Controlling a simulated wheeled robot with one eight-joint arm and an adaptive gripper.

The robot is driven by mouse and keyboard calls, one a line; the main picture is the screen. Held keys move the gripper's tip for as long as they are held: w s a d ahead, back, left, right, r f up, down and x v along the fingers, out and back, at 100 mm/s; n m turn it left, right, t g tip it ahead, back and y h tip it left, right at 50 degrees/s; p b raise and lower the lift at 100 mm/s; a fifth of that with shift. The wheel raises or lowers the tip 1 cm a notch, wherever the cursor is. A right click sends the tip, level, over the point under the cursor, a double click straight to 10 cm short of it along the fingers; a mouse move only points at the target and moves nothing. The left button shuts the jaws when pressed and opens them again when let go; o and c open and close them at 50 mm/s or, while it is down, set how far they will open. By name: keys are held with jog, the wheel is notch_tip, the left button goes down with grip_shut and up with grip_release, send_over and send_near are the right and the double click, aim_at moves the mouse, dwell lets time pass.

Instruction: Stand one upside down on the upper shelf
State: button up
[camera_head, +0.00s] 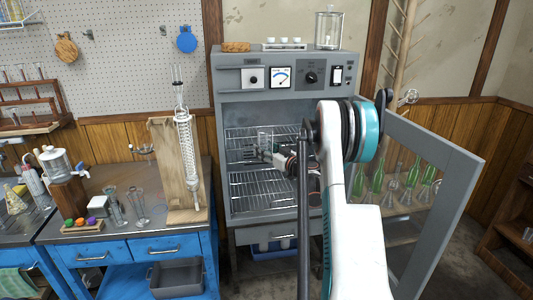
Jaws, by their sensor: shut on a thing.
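A grey cabinet (221,120) stands open, with an upper wire shelf (238,133) and a lower wire shelf (255,195) inside. My gripper (262,153) reaches into it from the right, level with the upper shelf, and is small and partly hidden by my arm. A clear glass vessel (265,136) shows at its fingertips, and the gripper is shut on it. I cannot tell which way up the glass is or whether it touches the shelf. Two clear conical glasses (114,207) (138,206) stand on the blue bench at the left.
The cabinet's glazed door (447,205) is swung open to the right, close to my arm. A wooden board with a glass condenser (184,150) stands on the bench (145,228). A glass jar (328,29) stands on the cabinet. The lower shelf's visible part looks clear.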

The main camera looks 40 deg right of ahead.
jog(key=shift+w+d+f, duration=0.1)
jog(key=shift+w+d, duration=0.45)
jog(key=shift+w, duration=0.35)
jog(key=shift+w+d+f, duration=0.1)
jog(key=shift+w+d, duration=0.45)
jog(key=shift+w, duration=0.3)
jog(key=shift+w+d, duration=0.55)
jog(key=shift+w, duration=0.35)
jog(key=shift+w+f, duration=0.1)
jog(key=shift+f, duration=1.35)
jog(key=shift+f, duration=0.45)
jog(key=o, duration=1.2)
jog(key=shift+c, duration=0.2)
jog(key=s, duration=1.2)
jog(key=shift+a, duration=0.1)
